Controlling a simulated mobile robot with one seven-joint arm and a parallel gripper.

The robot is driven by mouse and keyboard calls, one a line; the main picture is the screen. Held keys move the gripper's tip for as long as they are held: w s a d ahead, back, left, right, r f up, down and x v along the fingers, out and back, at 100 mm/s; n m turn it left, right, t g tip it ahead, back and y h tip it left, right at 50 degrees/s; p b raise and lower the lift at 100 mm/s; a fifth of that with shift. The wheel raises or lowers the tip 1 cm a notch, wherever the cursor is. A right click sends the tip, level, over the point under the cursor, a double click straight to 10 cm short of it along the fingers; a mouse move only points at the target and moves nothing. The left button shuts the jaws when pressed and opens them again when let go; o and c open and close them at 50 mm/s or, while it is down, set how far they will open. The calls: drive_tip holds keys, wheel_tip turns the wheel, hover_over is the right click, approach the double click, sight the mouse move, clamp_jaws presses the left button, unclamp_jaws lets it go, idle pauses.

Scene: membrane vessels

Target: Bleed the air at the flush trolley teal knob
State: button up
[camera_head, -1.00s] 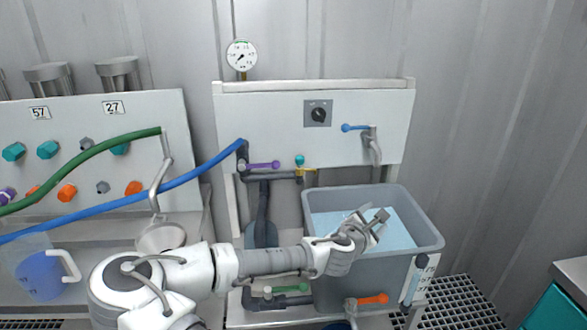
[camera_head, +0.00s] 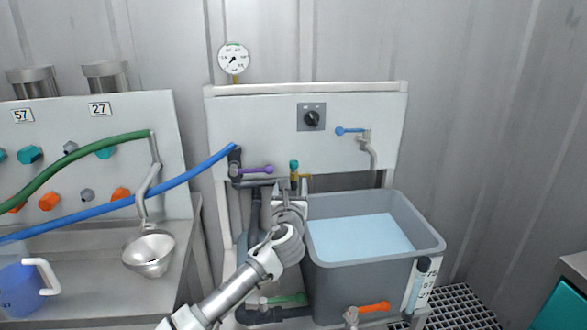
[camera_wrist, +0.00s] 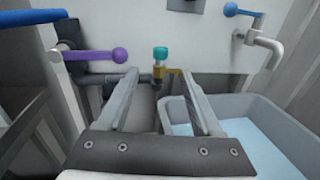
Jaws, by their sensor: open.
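The small teal knob (camera_head: 294,164) sits on top of a brass fitting (camera_head: 294,178) on the dark pipe of the trolley, below the white panel. In the wrist view the teal knob (camera_wrist: 160,53) stands upright above its brass body, ahead of my gripper and framed between the fingers. My gripper (camera_wrist: 158,85) is open and empty, with a finger on either side of the line to the knob. In the head view my gripper (camera_head: 289,190) is just below and in front of the fitting; the exact gap is hard to tell.
A purple-handled valve (camera_head: 256,170) lies close left of the knob, with a blue hose (camera_head: 190,180) joining there. The grey tank (camera_head: 433,243) of light-blue water is at right. A blue-handled tap (camera_head: 349,131), green handle (camera_head: 288,298) and orange handle (camera_head: 374,307) stand around it.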

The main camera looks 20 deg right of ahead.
sight(294, 167)
drive_tip(key=b+x, duration=0.2)
drive_tip(key=x, duration=1)
drive_tip(key=shift+w, duration=0.15)
clamp_jaws()
